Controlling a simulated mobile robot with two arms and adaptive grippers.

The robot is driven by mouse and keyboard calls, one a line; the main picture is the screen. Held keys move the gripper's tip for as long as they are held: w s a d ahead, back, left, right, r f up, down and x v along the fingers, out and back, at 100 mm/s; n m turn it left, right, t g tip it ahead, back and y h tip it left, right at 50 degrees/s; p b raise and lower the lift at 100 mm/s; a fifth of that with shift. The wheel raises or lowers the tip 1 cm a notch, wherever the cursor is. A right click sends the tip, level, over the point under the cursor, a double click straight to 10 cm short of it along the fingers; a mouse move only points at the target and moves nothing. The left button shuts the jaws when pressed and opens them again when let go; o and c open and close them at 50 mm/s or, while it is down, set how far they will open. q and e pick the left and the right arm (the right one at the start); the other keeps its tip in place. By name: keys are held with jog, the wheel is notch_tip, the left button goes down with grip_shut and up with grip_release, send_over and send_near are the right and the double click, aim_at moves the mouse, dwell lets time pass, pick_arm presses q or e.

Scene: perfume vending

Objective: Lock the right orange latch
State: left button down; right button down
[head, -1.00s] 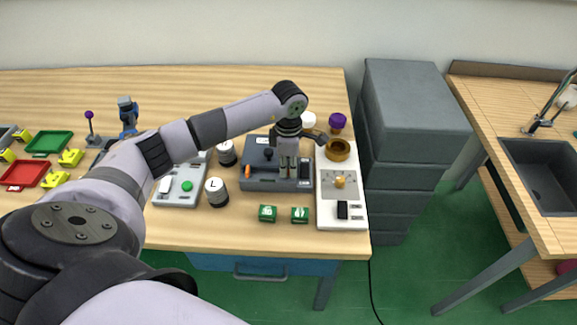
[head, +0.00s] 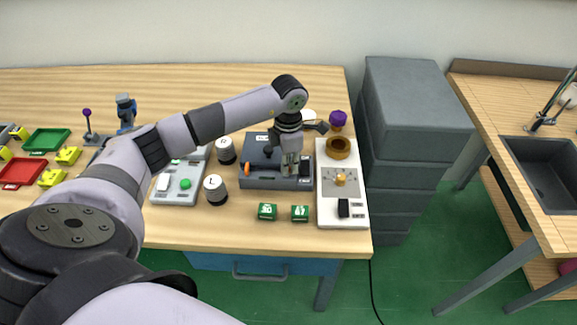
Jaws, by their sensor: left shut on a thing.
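A dark grey box-like device (head: 262,182) sits on the table, right of centre. An orange latch (head: 247,168) shows on its left side, standing at a slant. My left gripper (head: 291,171) reaches down over the right part of the device, with its fingers together. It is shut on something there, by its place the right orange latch. The latch itself is hidden behind the fingers, so I cannot see its angle. My right gripper is not in view.
A white panel (head: 330,212) with a brass ring (head: 338,148) stands just right of the device. Jars, one marked L (head: 215,189), stand to its left. Two green blocks (head: 267,212) lie in front. Grey drawers (head: 410,110) stand beside the table.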

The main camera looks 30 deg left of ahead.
pick_arm(q)
jog(key=n+b, duration=0.1)
jog(key=n, duration=0.3)
jog(key=shift+w+a+n, duration=0.1)
jog(key=shift+n, duration=0.3)
jog(key=n+b, duration=0.1)
jog(key=n, duration=0.2)
jog(key=shift+n, duration=0.3)
jog(key=n, duration=0.5)
jog(key=shift+a+r+n+b, duration=0.1)
jog(key=shift+a+n+b, duration=0.05)
jog(key=shift+n+b, duration=0.25)
jog(key=c, duration=2)
grip_release()
notch_tip(320, 180, up, 12)
